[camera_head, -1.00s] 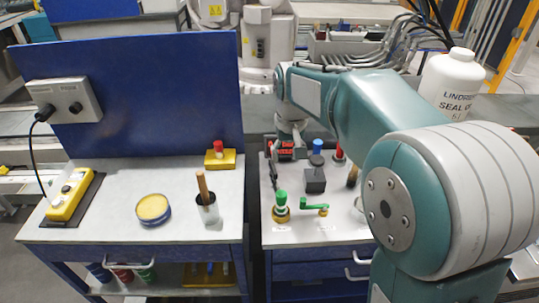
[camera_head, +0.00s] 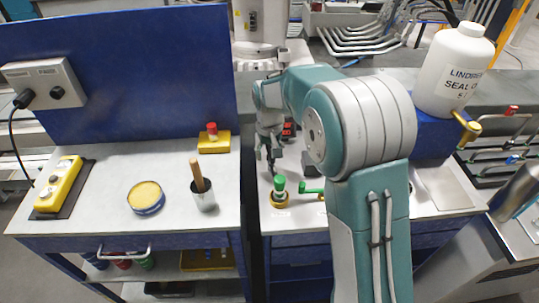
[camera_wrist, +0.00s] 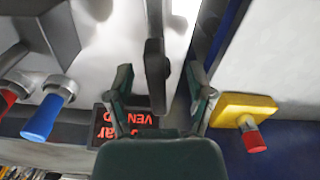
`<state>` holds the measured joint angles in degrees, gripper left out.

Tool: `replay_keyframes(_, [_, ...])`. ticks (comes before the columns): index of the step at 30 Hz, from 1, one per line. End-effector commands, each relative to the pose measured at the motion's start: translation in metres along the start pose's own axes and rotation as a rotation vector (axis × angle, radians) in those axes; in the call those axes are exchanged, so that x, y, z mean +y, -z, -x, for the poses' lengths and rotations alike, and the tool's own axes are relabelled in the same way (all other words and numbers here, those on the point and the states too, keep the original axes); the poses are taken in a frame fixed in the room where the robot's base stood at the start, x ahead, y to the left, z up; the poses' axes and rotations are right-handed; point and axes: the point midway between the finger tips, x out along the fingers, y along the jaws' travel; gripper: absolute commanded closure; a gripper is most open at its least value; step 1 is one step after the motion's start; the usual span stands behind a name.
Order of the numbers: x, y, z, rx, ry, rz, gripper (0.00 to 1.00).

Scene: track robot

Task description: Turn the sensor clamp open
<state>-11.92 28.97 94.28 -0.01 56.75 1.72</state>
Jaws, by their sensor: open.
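A dark upright bar with a thicker end, which looks like the sensor clamp's handle (camera_wrist: 156,72), shows in the wrist view. It stands between the two spread fingers of my gripper (camera_wrist: 160,82), with gaps visible on both sides. In the head view my gripper (camera_head: 270,160) hangs over the right bench, just behind the green-capped fitting (camera_head: 279,187). The clamp cannot be made out clearly there, as my gripper and arm cover that area. A display with red letters (camera_wrist: 125,125) sits behind the fingers in the wrist view, partly hidden by my gripper.
A yellow block with a red knob (camera_head: 213,143) stands on the left bench; it also shows in the wrist view (camera_wrist: 245,110). A blue-tipped fitting (camera_wrist: 42,118) is at the wrist view's left. A green lever (camera_head: 311,190) lies beside the green-capped fitting. A white bottle (camera_head: 455,70) stands right.

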Motion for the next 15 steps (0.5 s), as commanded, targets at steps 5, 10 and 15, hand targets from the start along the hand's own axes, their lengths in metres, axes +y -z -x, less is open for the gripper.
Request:
replay_keyframes(5, [0.0006, -0.0004, -0.0102, 0.001, 0.001, 0.0, 0.31])
replay_keyframes(10, [0.0006, -0.0003, -0.0106, 0.001, 0.001, 0.0, 0.31])
replay_keyframes(15, [0.0003, -0.0003, -0.0105, 0.0, 0.0, 0.0, 0.8])
